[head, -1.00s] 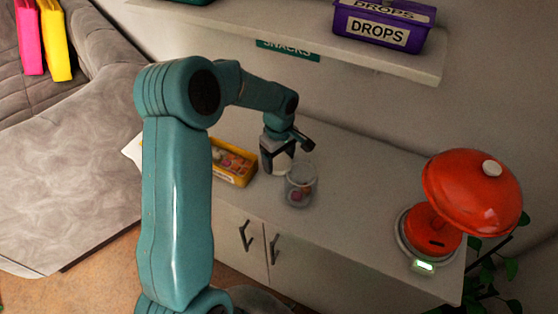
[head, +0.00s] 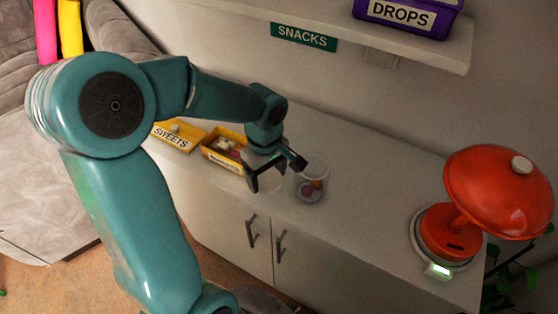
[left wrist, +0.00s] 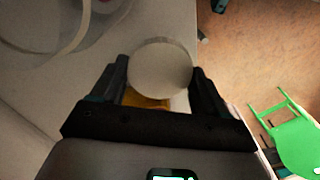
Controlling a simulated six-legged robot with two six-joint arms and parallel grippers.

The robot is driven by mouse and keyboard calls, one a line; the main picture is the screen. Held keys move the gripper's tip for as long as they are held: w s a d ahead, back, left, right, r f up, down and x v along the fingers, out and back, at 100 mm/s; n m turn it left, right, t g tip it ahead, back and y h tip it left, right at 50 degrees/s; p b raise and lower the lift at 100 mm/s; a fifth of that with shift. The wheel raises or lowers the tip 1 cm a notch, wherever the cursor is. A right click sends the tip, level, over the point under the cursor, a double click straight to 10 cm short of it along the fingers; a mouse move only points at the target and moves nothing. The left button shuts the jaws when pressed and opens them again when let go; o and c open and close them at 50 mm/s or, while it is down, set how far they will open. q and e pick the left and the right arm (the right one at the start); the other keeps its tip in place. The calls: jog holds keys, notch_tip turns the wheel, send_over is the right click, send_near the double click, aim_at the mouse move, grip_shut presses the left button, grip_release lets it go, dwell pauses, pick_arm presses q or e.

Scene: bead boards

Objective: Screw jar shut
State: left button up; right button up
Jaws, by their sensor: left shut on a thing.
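The clear glass jar (head: 311,181) stands open on the white cabinet top, with a few reddish and pale sweets in it. Part of it shows large at the upper left of the left wrist view (left wrist: 68,40). My left gripper (head: 268,180) is just left of the jar, apart from it. It is shut on a pale round disc that looks like the jar's lid (left wrist: 162,68); the disc lies between the two fingers in the left wrist view. In the head view the disc is hard to make out. My right gripper is in neither view.
A yellow tub of sweets (head: 212,155) and a yellow "SWEETS" piece (head: 162,137) are left of the gripper. A red scale (head: 497,190) stands at the right end. A shelf (head: 450,55) with a purple "DROPS" box (head: 430,18) overhangs the back. The top between jar and scale is free.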

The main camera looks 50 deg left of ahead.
pick_arm(q)
jog(key=s+d, duration=0.2)
jog(key=s, duration=0.4)
jog(key=shift+b, duration=0.45)
jog(key=shift+w, duration=0.1)
